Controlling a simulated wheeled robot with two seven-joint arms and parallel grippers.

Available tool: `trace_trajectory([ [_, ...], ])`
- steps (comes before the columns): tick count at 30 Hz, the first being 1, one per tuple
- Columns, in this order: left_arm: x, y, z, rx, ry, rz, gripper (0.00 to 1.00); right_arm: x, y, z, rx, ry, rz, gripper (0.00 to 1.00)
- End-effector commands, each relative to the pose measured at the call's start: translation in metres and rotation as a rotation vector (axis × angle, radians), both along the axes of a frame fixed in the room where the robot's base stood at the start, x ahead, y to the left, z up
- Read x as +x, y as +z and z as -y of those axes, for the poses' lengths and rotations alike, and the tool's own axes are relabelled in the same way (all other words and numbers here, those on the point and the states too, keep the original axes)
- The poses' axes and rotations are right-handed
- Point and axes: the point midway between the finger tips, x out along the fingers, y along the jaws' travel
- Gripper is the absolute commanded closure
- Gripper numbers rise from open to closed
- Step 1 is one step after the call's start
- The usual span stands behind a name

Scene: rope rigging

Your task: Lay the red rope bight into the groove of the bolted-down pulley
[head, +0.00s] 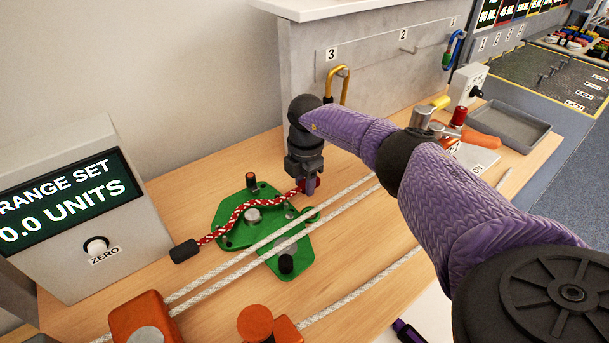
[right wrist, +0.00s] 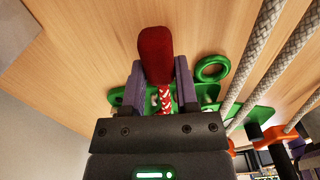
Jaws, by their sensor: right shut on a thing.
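The red and white rope (head: 236,211) runs from a black end (head: 184,251) on the left, bending past the far side of a grey hub (head: 253,215) on the green pulley plate (head: 232,236). I cannot tell whether it sits in a groove. My right gripper (head: 308,187) is above the plate's right part, shut on the rope's other end. In the right wrist view a dark red end piece (right wrist: 155,52) stands between the fingers, with the braided rope (right wrist: 165,97) below it. The fingers partly hide the plate there. My left gripper is not in view.
Two taut white ropes (head: 243,249) cross the plate beside the hub. Orange blocks (head: 141,318) stand at the front. A display box (head: 75,205) is at left, and a grey wall with hooks (head: 340,72) behind. A grey tray (head: 510,125) lies at the right.

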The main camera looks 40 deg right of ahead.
Motion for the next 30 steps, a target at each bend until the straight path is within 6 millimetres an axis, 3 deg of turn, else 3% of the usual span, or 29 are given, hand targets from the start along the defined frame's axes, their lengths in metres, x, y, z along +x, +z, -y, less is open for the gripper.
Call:
trace_trajectory([
  [6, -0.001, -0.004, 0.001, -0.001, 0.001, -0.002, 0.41, 0.000, -0.006, 0.000, 0.000, 0.000, 0.000, 1.00],
  [7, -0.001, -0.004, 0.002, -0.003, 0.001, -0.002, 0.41, 0.000, -0.006, 0.000, 0.000, 0.000, 0.000, 0.60],
  [12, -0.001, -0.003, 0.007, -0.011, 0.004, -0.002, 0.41, 0.000, -0.006, 0.000, 0.000, 0.000, 0.000, 0.24],
  [13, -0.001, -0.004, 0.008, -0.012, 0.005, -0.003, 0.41, 0.000, -0.005, 0.000, 0.000, 0.000, 0.000, 0.21],
  [20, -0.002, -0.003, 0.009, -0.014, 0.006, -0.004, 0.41, 0.000, -0.005, 0.000, 0.000, 0.000, 0.000, 0.21],
  [30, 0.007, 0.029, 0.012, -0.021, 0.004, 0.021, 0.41, 0.000, 0.074, 0.002, 0.000, 0.001, 0.004, 0.21],
])
